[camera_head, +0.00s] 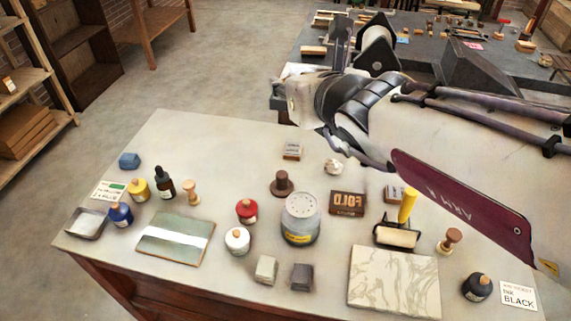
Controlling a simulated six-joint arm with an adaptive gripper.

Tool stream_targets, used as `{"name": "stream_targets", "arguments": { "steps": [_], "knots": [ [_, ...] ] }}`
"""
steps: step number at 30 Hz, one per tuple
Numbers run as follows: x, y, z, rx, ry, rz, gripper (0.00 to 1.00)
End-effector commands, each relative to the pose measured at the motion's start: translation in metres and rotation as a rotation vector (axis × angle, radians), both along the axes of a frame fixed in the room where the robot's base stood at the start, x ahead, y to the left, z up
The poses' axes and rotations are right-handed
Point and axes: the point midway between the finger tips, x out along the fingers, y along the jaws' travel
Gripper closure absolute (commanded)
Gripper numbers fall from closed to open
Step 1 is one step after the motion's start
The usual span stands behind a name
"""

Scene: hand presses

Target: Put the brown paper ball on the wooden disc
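A pale, crumpled paper ball (333,167) lies on the table right of the middle, under my wrist; it looks whitish more than brown. A low, dark brown round wooden piece with a raised knob (282,185) stands to its left, apart from it. I cannot tell for sure that this is the wooden disc; no plain flat disc shows clearly. My arm reaches in from the right, and its wrist hangs above and behind the ball. My gripper's fingers cannot be made out against the arm parts, so what they hold is hidden.
A grey tin (301,218), a red-topped jar (246,211) and a white jar (237,240) stand in front of the knobbed piece. A dark lettered block (347,203) and a yellow-handled roller (405,212) lie to the right. A marbled slab (394,282) lies at front right.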

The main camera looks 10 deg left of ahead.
Motion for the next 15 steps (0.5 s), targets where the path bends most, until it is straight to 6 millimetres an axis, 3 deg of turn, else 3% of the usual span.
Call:
{"name": "stream_targets", "arguments": {
  "steps": [15],
  "knots": [
    [-0.0059, 0.0048, 0.0034, 0.000, 0.000, 0.010, 0.75]
  ]
}}
